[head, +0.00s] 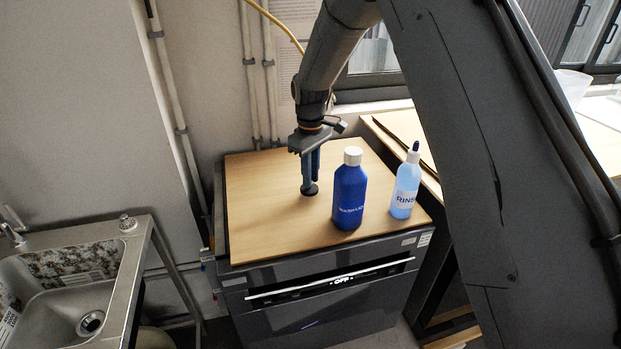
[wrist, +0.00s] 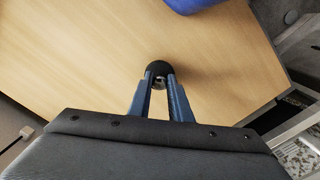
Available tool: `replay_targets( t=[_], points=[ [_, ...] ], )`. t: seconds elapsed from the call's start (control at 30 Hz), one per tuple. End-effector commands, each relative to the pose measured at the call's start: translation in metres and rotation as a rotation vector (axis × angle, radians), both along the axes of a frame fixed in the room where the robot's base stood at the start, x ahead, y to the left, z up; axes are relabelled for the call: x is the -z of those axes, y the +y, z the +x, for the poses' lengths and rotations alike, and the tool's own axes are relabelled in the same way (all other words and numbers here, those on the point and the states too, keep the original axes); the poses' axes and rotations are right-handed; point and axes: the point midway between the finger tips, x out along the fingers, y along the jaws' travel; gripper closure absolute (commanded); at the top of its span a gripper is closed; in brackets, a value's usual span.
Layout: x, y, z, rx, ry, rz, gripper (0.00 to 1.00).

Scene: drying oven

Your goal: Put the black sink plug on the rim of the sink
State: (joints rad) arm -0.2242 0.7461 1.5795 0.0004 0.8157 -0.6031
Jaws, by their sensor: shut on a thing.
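The black sink plug (head: 309,189) is at the fingertips of my gripper (head: 308,178), at the wooden top of the oven. In the wrist view the plug (wrist: 158,68) shows as a dark round piece between the two blue fingertips of my gripper (wrist: 159,82), which are shut on it. I cannot tell whether the plug touches the wood. The steel sink (head: 128,256) is at the lower left of the head view, apart from the gripper. Its rim also shows at the right edge of the wrist view (wrist: 290,130).
A blue bottle with a white cap (head: 349,195) and a pale blue rinse bottle (head: 405,187) stand on the wooden top (head: 262,215), right of my gripper. A small metal fitting (head: 127,223) sits on the sink's back corner. A gap separates sink and oven (head: 330,292).

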Motion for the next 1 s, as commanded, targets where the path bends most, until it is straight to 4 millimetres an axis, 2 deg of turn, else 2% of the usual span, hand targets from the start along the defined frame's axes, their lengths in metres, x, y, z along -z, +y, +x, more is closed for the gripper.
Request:
replay_targets(
  t=[0.13, 0.47, 0.5, 0.6, 1.0],
  points=[
    [0.016, 0.001, -0.001, -0.002, 0.001, -0.001, 1.0],
    [0.02, 0.001, 0.0, -0.001, 0.0, 0.0, 1.0],
    [0.021, 0.001, 0.0, -0.001, 0.0, 0.0, 0.81],
    [0.02, 0.001, 0.0, -0.001, 0.0, 0.0, 0.64],
    [0.014, 0.001, 0.001, -0.001, -0.002, 0.001, 0.64]
  ],
)
